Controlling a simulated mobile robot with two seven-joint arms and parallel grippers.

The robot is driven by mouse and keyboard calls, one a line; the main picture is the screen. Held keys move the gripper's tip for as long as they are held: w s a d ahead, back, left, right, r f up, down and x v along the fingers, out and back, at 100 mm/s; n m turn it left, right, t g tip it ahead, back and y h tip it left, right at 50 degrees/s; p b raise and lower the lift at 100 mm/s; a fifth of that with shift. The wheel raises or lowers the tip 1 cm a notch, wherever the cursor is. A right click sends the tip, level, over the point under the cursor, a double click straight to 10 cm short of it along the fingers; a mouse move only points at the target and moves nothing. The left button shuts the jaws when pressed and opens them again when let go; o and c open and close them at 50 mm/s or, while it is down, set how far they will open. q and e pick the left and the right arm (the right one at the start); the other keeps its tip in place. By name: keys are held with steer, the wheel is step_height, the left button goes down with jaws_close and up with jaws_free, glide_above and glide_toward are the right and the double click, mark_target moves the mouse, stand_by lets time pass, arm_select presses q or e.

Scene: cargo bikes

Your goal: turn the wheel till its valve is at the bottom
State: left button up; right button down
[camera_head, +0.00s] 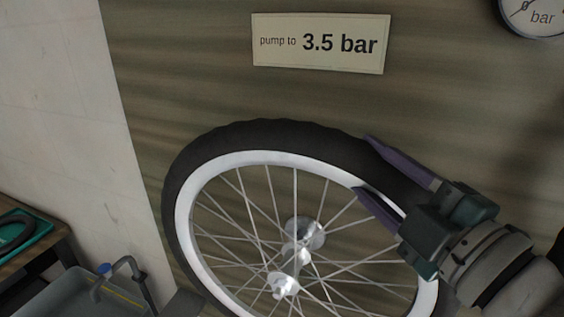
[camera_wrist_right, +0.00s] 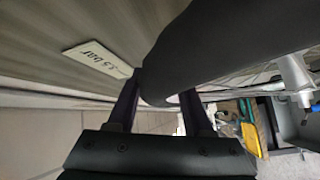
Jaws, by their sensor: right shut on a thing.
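The wheel (camera_head: 250,133) has a black tyre, a white rim and thin metal spokes around a silver hub (camera_head: 302,232). It stands upright in front of a wood-grain board, its lower part cut off by the picture's bottom edge. I cannot make out a valve on the visible rim. My right gripper (camera_head: 364,163) reaches in from the lower right, its purple fingers shut on the tyre and rim at the upper right. In the right wrist view the tyre (camera_wrist_right: 185,55) runs between the fingers (camera_wrist_right: 158,95). My left gripper is not in view.
A sign (camera_head: 320,43) reading "pump to 3.5 bar" is on the board above the wheel. A gauge (camera_head: 538,12) is at the top right. A grey basin (camera_head: 70,295) with a tap (camera_head: 118,268) and a table with a green tray (camera_head: 28,238) stand at the lower left.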

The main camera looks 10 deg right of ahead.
steer(key=s+d+f+m+t+b, duration=0.1)
steer(key=b, duration=0.1)
steer(key=s+d+f+m+t+b, duration=0.1)
steer(key=d+f+b, duration=0.1)
steer(key=b, duration=0.1)
steer(key=s+d+f+m+b, duration=0.1)
steer(key=d+b, duration=0.1)
steer(key=shift+s+f+t+h, duration=0.15)
steer(key=shift+s+t+h, duration=0.15)
steer(key=shift+t, duration=0.1)
steer(key=shift+m, duration=0.3)
steer(key=shift+c, duration=1.6)
jaws_free()
steer(key=b+v, duration=0.4)
steer(key=v, duration=0.5)
steer(key=shift+s, duration=0.4)
steer(key=shift+d+f, duration=0.15)
